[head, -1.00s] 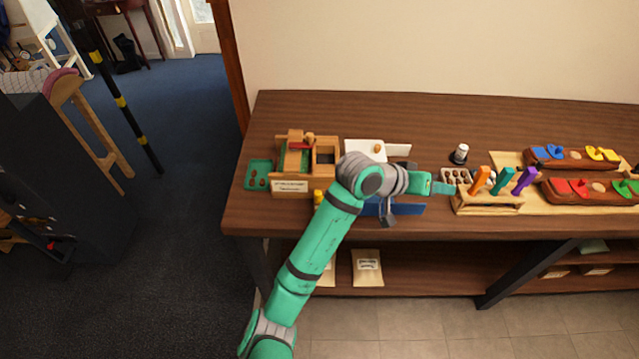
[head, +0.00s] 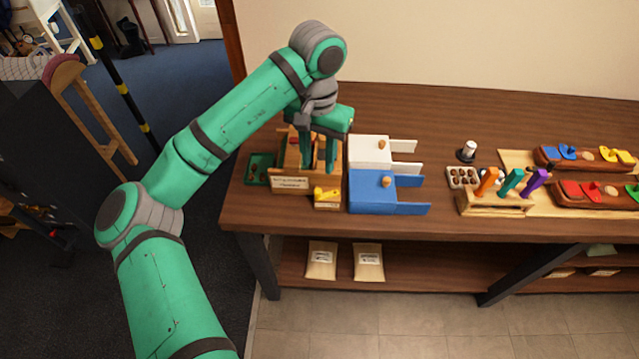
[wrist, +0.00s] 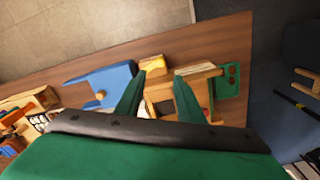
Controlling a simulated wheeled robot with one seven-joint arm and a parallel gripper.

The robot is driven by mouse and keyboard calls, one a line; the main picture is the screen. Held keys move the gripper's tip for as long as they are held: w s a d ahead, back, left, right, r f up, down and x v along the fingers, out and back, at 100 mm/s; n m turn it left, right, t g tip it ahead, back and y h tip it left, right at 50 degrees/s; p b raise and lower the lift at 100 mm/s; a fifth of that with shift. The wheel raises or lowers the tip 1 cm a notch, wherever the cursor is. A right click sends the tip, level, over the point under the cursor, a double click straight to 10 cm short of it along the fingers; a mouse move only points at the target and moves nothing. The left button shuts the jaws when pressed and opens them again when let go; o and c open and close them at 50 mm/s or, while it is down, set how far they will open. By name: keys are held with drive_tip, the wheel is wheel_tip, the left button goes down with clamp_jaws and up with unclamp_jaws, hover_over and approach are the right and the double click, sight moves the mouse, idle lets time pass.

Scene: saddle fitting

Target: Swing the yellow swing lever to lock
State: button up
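A small yellow piece (head: 327,194) sits on a wooden block at the front right corner of the labelled wooden fixture (head: 290,184). It also shows in the wrist view (wrist: 153,64). I cannot tell its exact shape or whether it is the swing lever. Another yellow part (head: 614,155) lies on the far right board. My gripper (head: 318,168) points down over the fixture, behind the yellow piece. In the wrist view its two green fingers (wrist: 160,80) are spread apart with nothing between them. The fingers hide part of the fixture in the head view.
A rack with coloured handles (head: 493,203) stands further right. The table front is mostly clear.

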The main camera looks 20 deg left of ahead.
sight(318, 190)
wheel_tip(318, 190, down, 11)
drive_tip(key=shift+r, duration=0.2)
idle(0.3)
clamp_jaws()
